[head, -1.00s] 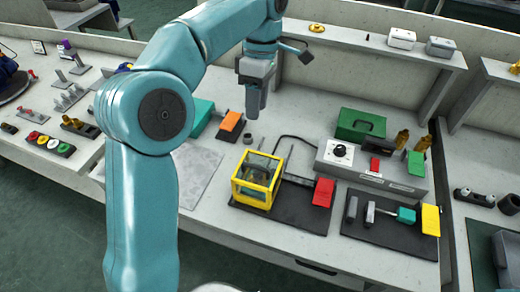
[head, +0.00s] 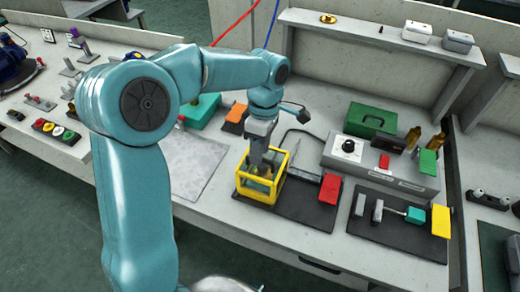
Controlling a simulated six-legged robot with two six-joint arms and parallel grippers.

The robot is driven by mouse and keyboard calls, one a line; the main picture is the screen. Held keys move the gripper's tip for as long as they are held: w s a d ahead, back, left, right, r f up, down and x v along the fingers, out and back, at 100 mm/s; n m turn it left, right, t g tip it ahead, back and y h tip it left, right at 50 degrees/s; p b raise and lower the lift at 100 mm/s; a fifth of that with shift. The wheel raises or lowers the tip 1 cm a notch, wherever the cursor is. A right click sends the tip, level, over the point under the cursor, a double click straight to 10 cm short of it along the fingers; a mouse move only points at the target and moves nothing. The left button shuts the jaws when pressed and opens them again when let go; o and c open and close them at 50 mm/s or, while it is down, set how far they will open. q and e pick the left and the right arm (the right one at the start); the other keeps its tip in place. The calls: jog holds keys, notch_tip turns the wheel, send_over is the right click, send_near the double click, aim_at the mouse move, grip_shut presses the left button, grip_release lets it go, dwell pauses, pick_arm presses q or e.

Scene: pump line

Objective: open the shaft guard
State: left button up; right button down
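The shaft guard (head: 262,198) is a yellow-edged box with see-through sides. It stands on the left part of a dark base plate (head: 300,207) on the bench, and looks closed over what is inside. My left gripper (head: 261,164) points down at the guard's top back edge, overlapping it in the head view. I cannot tell whether it touches the guard, or whether its fingers are open or shut. The gripper hides part of the guard's top. My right gripper is not in view.
A red block (head: 330,189) sits at the plate's right end. A grey control box (head: 380,168) with a dial and a green case (head: 371,118) stand behind. Another dark mat (head: 390,231) with a yellow block (head: 441,221) is at the right. A grey sheet (head: 193,163) lies flat at the left.

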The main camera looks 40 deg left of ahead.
pick_arm(q)
jog(key=shift+f, duration=0.25)
jog(key=shift+s+a+r, duration=0.1)
jog(key=shift+s, duration=0.25)
jog(key=shift+w, duration=0.25)
grip_shut()
jog(key=shift+s, duration=0.1)
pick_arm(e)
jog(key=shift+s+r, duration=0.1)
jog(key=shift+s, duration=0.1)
